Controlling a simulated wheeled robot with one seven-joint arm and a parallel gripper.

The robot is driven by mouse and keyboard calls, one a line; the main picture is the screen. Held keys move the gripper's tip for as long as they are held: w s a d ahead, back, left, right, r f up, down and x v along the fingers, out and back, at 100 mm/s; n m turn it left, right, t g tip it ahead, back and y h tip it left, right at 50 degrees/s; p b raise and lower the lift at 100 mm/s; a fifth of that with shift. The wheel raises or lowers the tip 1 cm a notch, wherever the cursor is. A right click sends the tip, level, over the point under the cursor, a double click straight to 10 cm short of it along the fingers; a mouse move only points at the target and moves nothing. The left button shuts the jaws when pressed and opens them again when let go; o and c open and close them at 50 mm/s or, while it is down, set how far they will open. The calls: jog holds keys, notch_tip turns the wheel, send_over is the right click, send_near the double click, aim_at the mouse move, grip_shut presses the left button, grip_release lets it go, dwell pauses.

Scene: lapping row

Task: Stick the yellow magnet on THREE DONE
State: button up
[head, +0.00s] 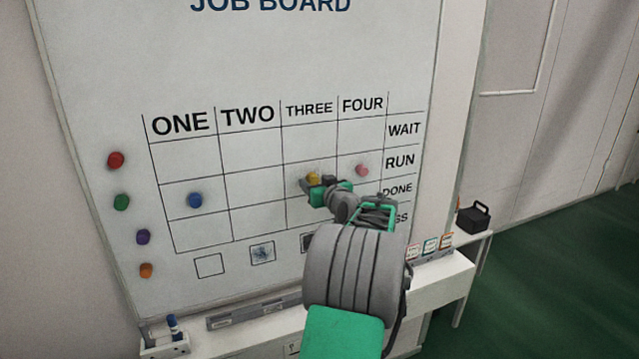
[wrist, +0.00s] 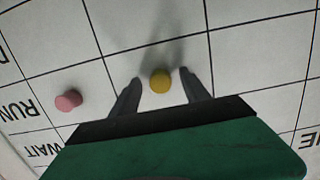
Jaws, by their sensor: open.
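The yellow magnet (head: 313,177) is a small round knob on the white job board, in column THREE, row RUN. In the wrist view the yellow magnet (wrist: 160,81) sits between the two fingers of my gripper (wrist: 158,88), with a visible gap on each side. My gripper (head: 322,185) is open and close to the board. The THREE DONE cell (head: 297,210) lies just below the magnet in the head view, partly hidden by my arm. In the wrist view, which is upside down, that cell (wrist: 135,28) is above the magnet and holds no magnet, only a shadow.
A pink magnet (head: 362,170) is in FOUR RUN, left of my gripper in the wrist view (wrist: 68,101). A blue magnet (head: 195,200) is in ONE RUN. Red (head: 116,160), green (head: 122,202), purple (head: 143,237) and orange (head: 146,270) magnets line the board's left side. A ledge (head: 240,338) runs below.

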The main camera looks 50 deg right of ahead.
grip_shut()
dwell(0.6)
jog(key=shift+f+b+v, duration=0.1)
jog(key=shift+b+v, duration=0.4)
jog(key=shift+v, duration=0.25)
jog(key=shift+f+b+v, duration=0.15)
jog(key=shift+b+v, duration=0.35)
jog(key=shift+v, duration=0.2)
jog(key=shift+s, duration=0.1)
jog(key=shift+f+b+v, duration=0.25)
jog(key=shift+b+v, duration=0.95)
jog(key=shift+v, duration=0.3)
jog(key=shift+f+b+v, duration=0.2)
jog(key=shift+b+v, duration=0.95)
jog(key=shift+v, duration=0.3)
jog(key=shift+a, duration=0.1)
